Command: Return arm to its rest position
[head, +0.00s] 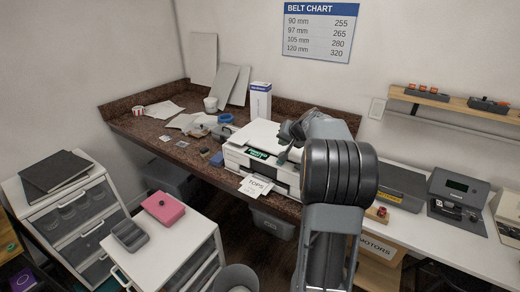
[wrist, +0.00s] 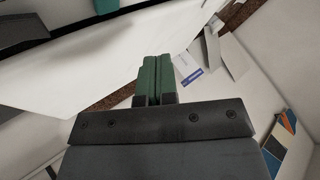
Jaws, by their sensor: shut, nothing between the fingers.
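My arm rises at the right of centre in the head view, and it reaches toward the white printer (head: 262,136) on the brown counter. My gripper (wrist: 159,62) shows in the wrist view with its green-tipped fingers together and nothing between them. In the head view the fingers are small and partly hidden by the arm, so their exact gap to the printer cannot be told. A large white surface (wrist: 90,65) fills the left of the wrist view close to the fingers.
A white and blue box (head: 260,100) stands behind the printer. A grey machine (head: 400,186) is on the white bench to the right, below a wooden shelf (head: 455,101). A white drawer unit (head: 180,232) with a pink box (head: 163,207) stands at the front left.

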